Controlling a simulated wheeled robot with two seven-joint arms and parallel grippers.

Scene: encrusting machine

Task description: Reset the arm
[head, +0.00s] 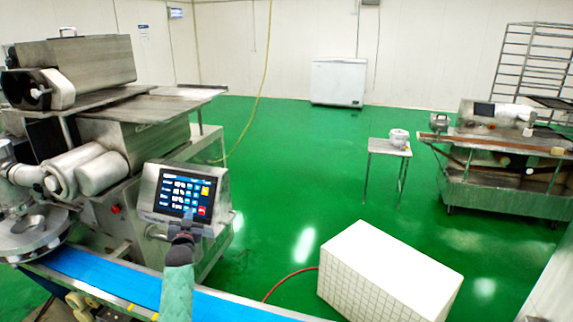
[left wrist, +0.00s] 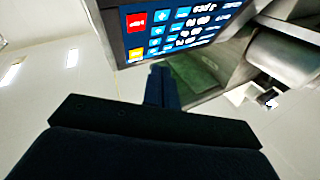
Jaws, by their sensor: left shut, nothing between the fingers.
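My left gripper (head: 187,222) is shut and empty, in front of the lower edge of the machine's touch screen (head: 186,193) in the head view. In the left wrist view the shut fingers (left wrist: 158,75) point at the screen's edge, near its red and yellow buttons. I cannot tell whether the fingertips touch the panel. The screen is lit, with blue, white, yellow and red buttons. My left arm comes up from the bottom of the head view. My right gripper is not in view.
The encrusting machine (head: 120,125) fills the left side, with a blue conveyor belt (head: 110,275) below the screen. A white tiled block (head: 385,275) stands at the lower right. A small table (head: 388,148) and a steel machine (head: 500,155) stand farther back.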

